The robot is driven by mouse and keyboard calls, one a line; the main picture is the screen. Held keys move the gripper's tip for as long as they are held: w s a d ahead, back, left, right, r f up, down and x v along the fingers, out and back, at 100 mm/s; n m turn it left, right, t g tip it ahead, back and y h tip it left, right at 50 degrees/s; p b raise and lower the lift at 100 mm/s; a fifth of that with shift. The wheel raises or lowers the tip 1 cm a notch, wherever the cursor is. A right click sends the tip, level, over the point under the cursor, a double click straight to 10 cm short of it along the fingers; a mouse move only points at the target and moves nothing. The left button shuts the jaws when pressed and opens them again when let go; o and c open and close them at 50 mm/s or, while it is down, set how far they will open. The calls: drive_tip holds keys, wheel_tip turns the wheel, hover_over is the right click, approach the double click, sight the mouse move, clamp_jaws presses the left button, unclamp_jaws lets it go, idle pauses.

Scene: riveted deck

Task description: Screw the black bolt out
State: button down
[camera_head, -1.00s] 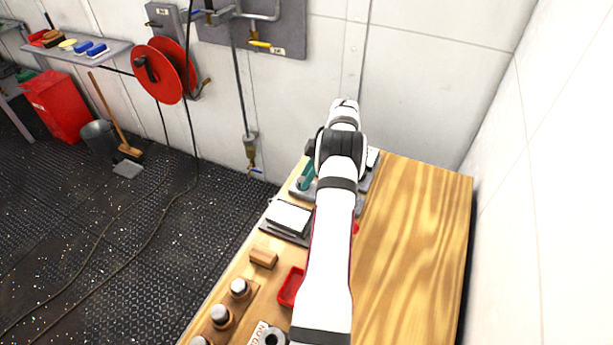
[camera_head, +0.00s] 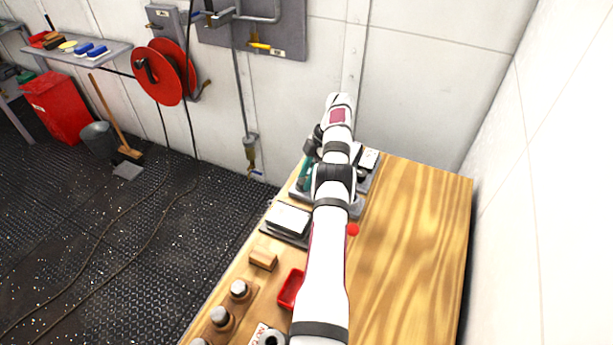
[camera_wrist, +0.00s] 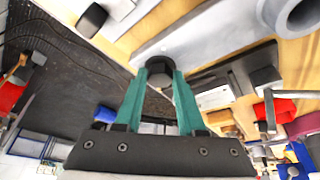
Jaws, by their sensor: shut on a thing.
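The black bolt (camera_wrist: 161,70) shows its dark hexagonal head in the wrist view, at the edge of a light grey metal plate (camera_wrist: 215,32). My gripper (camera_wrist: 161,82) has teal fingers that are shut on the bolt head from both sides. The bolt's shank is hidden, so I cannot tell how far it sits in the plate. In the head view my gripper (camera_head: 304,174) shows as a teal patch at the far left of the bench, mostly covered by my arm. The bolt cannot be made out there.
A second dark bolt-like head (camera_wrist: 92,17) shows at the wrist view's upper left. The bench's right side is clear.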

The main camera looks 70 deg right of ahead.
drive_tip(key=shift+f, duration=0.15)
drive_tip(key=c, duration=0.5)
unclamp_jaws()
drive_tip(key=shift+r, duration=0.55)
drive_tip(key=r, duration=0.3)
drive_tip(key=shift+s+r, duration=0.25)
drive_tip(key=shift+r, duration=0.05)
drive_tip(key=s+a+r, duration=0.1)
drive_tip(key=s+r, duration=0.5)
drive_tip(key=s, duration=0.5)
drive_tip(key=shift+a+r, duration=0.15)
drive_tip(key=shift+r, duration=0.1)
drive_tip(key=shift+s, duration=0.1)
